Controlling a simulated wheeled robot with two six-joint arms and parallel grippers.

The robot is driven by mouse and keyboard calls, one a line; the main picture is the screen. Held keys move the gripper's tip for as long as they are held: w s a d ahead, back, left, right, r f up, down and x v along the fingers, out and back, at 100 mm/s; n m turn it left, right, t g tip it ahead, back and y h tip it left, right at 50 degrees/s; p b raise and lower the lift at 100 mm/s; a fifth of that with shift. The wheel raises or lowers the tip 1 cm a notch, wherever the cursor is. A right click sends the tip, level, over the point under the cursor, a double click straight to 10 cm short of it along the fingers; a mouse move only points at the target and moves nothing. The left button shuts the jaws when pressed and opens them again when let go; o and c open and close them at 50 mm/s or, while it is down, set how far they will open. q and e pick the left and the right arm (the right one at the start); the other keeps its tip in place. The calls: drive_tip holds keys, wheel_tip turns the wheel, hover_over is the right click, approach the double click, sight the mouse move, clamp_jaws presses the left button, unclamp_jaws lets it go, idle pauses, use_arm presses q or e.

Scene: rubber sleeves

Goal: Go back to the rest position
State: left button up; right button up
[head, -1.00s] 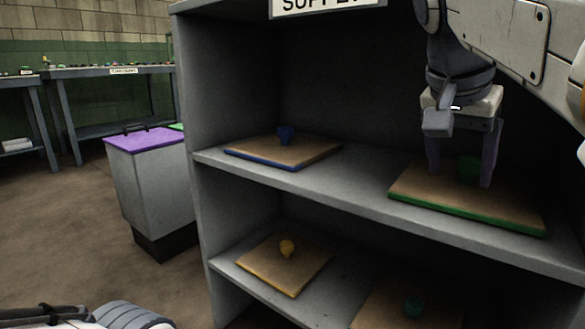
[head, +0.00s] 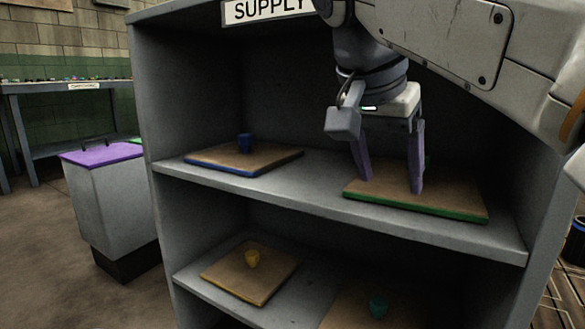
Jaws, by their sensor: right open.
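My right gripper (head: 391,184) is open in the upper bay of the supply shelf (head: 300,193). Its two purple fingers point down, apart, over the green-edged board (head: 455,203). I see nothing held between them, and I cannot make out a green sleeve on that board. My right arm reaches in from the upper right. My left gripper is not in view.
A blue sleeve (head: 245,143) stands on a blue-edged board (head: 215,160). Below are a yellow sleeve (head: 252,258) and a teal sleeve (head: 378,307) on boards.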

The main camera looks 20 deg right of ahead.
drive_tip(key=shift+s+a, duration=0.2)
drive_tip(key=shift+s, duration=0.05)
idle(0.3)
